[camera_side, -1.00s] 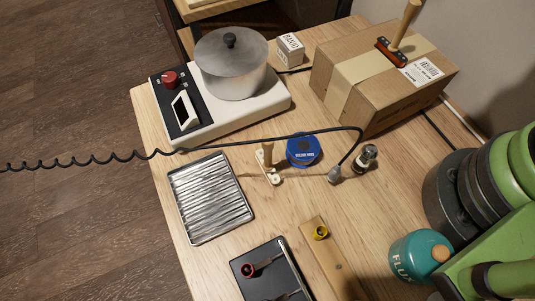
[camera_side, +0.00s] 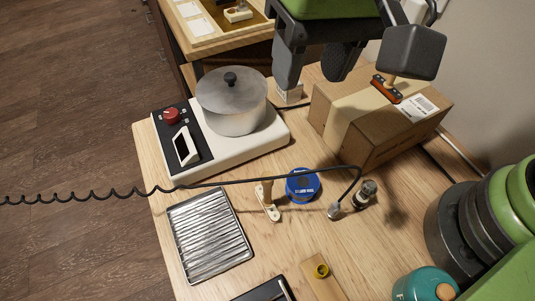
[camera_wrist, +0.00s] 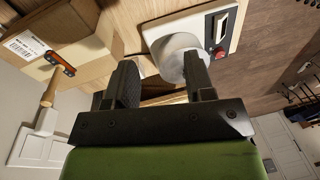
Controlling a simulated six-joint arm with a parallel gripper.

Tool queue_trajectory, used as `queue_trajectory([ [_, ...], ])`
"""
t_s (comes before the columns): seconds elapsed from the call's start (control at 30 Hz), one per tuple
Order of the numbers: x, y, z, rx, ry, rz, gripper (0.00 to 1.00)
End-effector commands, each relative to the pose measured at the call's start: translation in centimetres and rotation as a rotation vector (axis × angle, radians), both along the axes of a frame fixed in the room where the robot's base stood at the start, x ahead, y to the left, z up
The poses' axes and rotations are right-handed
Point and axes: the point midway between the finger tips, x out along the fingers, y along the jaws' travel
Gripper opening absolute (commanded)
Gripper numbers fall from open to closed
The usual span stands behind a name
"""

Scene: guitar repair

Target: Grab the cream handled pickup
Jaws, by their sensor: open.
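A cream pickup with an upright tan wooden handle (camera_side: 267,203) stands on the bench in the side view, left of the blue wire spool. A second cream piece (camera_side: 238,14) lies in a wooden tray at the top. A dark pickup with an orange-red edge and a wooden handle (camera_side: 386,89) sits on the cardboard box; it also shows in the wrist view (camera_wrist: 61,64). My gripper (camera_side: 313,80) is open and empty, above the back of the bench between pot and box. In the wrist view my gripper (camera_wrist: 160,83) has nothing between its fingers.
A lidded metal pot (camera_side: 232,104) stands on a white hot plate (camera_side: 275,128). The cardboard box (camera_side: 370,130) is at the back right. A coiled black cable (camera_side: 240,183) crosses above the bench near the blue spool (camera_side: 303,187). A ridged metal tray (camera_side: 210,238) lies left.

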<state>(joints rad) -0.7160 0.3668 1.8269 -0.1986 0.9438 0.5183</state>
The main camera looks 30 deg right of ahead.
Motion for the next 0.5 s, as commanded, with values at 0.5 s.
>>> queue_trajectory([
  [0.5, -2.5, 6.2, -9.7, -0.128, 0.078, 0.086, 0.49],
])
